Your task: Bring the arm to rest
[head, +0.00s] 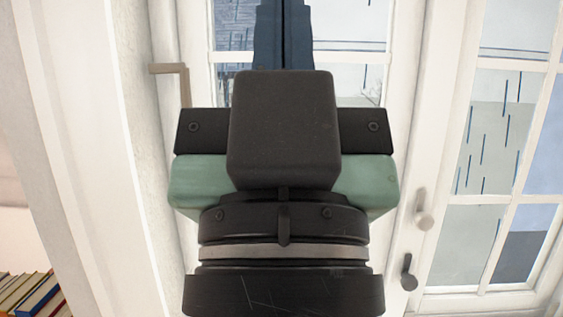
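The fingertips themselves are cut off by the frame.
Behind my gripper is a white glazed door or window (405,60) with a brass-coloured handle (172,72) on the left. More panes (505,130) and knobs (424,213) are at right. Books (30,292) stand at lower left, beside a white post (85,150).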

